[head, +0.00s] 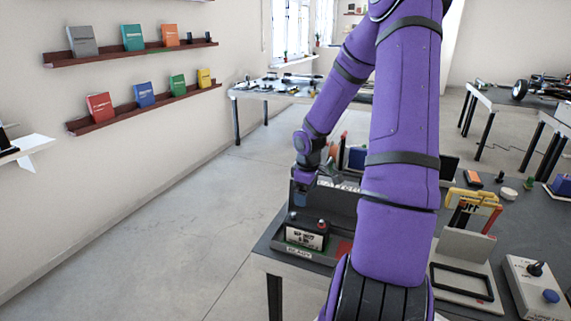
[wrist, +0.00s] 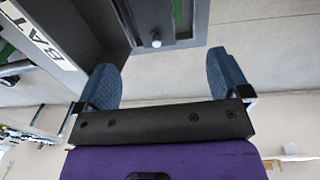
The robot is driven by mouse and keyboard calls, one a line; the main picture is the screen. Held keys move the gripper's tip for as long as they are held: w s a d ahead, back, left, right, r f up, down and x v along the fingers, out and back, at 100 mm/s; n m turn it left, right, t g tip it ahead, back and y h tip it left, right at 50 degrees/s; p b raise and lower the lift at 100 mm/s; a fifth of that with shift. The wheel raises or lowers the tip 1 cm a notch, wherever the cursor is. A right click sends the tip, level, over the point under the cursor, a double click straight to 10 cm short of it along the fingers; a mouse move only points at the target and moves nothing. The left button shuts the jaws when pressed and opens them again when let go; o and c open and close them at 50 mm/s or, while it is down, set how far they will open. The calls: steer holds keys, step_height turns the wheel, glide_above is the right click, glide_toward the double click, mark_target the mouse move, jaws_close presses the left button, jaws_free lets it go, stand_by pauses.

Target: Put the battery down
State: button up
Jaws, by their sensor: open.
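The battery (head: 305,229) is a black block with a white printed label and a red terminal on top. It stands upright in a low bay labelled READY (head: 299,252) at the near left corner of the table. My gripper (head: 302,193) is above the battery and apart from it. In the wrist view my gripper (wrist: 167,82) has its two blue-grey fingers spread wide with nothing between them. The battery's label is not visible in the wrist view.
A dark rack with a lettered sign (wrist: 40,40) stands behind the battery. On the table (head: 262,246), a card holder (head: 465,245) and a control box with a joystick (head: 537,285) lie to the right. My arm hides the table's middle. Open floor lies left.

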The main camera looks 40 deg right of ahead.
steer(key=s+a+r+m+t+h, duration=0.1)
steer(key=s+a+r, duration=0.1)
steer(key=a+r, duration=0.7)
steer(key=s+a+r+m+h, duration=0.1)
steer(key=a+r+h, duration=0.1)
steer(key=a+r, duration=0.7)
steer(key=s+a+r+m+t+y, duration=0.1)
steer(key=s+a+r, duration=0.4)
steer(key=s, duration=0.2)
steer(key=s+a+r+m+t+y, duration=0.1)
steer(key=s+a+r+t+y, duration=0.1)
steer(key=s+a+r, duration=0.3)
steer(key=s+r, duration=0.1)
steer(key=s, duration=0.1)
steer(key=shift+s+a+r+t+y, duration=0.2)
steer(key=shift+s+a+t+y, duration=0.1)
steer(key=shift+s+a, duration=0.1)
